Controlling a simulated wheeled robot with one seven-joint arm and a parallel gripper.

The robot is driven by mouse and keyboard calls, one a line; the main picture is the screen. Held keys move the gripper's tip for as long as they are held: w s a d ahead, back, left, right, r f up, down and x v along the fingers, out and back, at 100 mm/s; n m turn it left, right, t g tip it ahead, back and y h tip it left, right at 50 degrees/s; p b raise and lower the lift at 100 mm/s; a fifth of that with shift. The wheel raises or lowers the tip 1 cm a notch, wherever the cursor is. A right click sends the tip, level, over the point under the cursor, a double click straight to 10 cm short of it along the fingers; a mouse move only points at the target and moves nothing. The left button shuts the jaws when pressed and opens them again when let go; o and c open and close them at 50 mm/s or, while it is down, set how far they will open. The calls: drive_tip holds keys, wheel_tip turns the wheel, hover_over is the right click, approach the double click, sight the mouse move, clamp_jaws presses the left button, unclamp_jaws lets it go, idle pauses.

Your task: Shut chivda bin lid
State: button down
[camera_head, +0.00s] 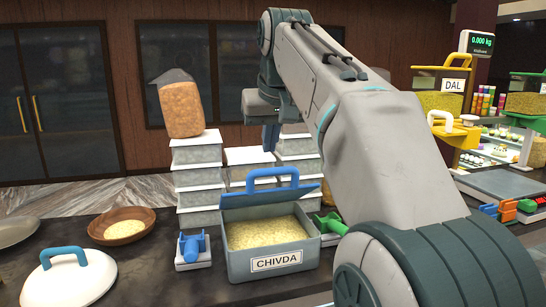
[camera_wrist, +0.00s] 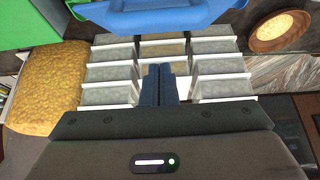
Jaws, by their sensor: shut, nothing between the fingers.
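The chivda bin (camera_head: 272,262) is a grey box labelled CHIVDA on the counter, filled with yellow mix. Its lid (camera_head: 268,196) stands raised at the bin's back edge, with a blue loop handle (camera_head: 272,174) on top. My gripper (camera_head: 270,148) points down above and just behind the handle, apart from it in the head view. Its dark blue fingers are together and empty. In the wrist view the shut fingers (camera_wrist: 160,88) reach toward stacked boxes, and a blue piece (camera_wrist: 160,16), apparently the handle, crosses the top edge.
White-lidded boxes (camera_head: 198,178) stand stacked behind the bin, with a brown bag (camera_head: 181,108) on the left stack. A blue scoop (camera_head: 190,248) and a green scoop (camera_head: 331,224) flank the bin. A wooden bowl (camera_head: 122,222) and a domed lid (camera_head: 70,280) lie left.

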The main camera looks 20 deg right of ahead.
drive_tip(key=shift+s+f, duration=0.25)
drive_tip(key=shift+s, duration=0.3)
drive_tip(key=shift+s+f, duration=0.25)
drive_tip(key=shift+s, duration=0.25)
drive_tip(key=shift+s+f, duration=0.3)
drive_tip(key=shift+f, duration=0.1)
drive_tip(key=shift+f+b, duration=0.1)
drive_tip(key=shift+b, duration=0.35)
